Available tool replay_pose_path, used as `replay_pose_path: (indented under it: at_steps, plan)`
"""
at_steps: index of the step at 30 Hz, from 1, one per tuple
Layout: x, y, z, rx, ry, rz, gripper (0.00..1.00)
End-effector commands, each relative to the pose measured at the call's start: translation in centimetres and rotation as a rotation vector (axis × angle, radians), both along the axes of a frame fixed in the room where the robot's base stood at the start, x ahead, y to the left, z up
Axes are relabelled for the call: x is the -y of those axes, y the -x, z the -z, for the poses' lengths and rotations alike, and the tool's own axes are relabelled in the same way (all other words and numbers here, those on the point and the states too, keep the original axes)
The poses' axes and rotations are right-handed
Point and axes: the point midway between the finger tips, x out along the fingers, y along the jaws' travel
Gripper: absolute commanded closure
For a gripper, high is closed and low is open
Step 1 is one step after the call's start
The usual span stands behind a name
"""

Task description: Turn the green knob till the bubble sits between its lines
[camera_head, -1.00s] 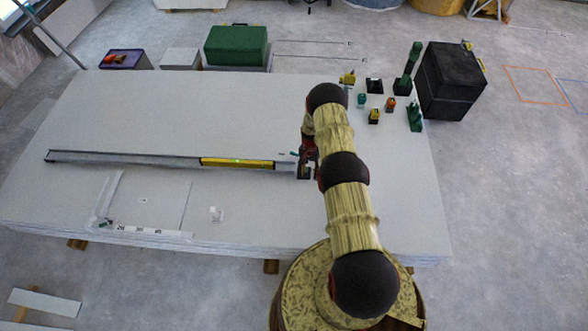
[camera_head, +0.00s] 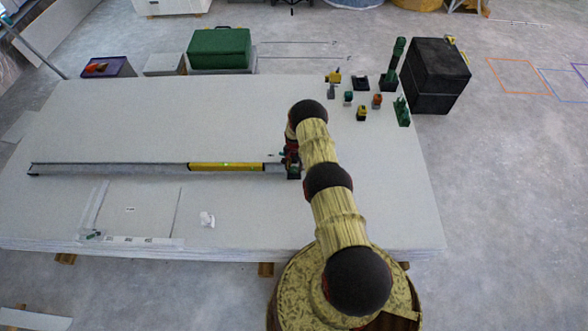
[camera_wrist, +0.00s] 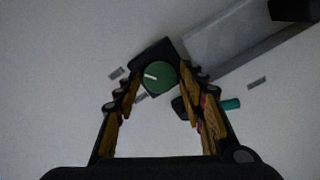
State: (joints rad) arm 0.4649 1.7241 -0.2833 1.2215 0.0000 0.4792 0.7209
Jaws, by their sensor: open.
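The green knob (camera_wrist: 158,77) shows in the wrist view as a round dial with a white pointer line, on a dark block. My gripper (camera_wrist: 160,85) is open, its two fingers on either side of the knob, with gaps between. Whether they reach down to its height I cannot tell. In the head view my gripper (camera_head: 291,160) is at the right end of a long grey rail (camera_head: 110,169). A yellow level (camera_head: 226,167) with a small green vial lies along the rail. The bubble and its lines are too small to make out.
A teal-tipped piece (camera_wrist: 230,104) lies just right of the fingers in the wrist view. Several small blocks (camera_head: 362,113) and a black case (camera_head: 433,77) stand at the back right. A green case (camera_head: 219,48) stands behind the white panel stack (camera_head: 130,120).

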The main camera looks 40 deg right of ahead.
Motion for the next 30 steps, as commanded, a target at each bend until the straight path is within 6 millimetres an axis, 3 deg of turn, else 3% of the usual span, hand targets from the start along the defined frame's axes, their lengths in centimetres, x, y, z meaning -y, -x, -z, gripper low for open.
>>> replay_pose_path:
  at_steps: [9, 27, 30]
  plan:
    - [-0.01, 0.02, 0.21, 0.000, 0.000, 0.000, 0.59]
    - [-0.01, -0.01, 0.19, 0.000, 0.000, 0.000, 0.93]
    - [-0.01, -0.02, 0.20, 0.000, 0.000, -0.003, 0.93]
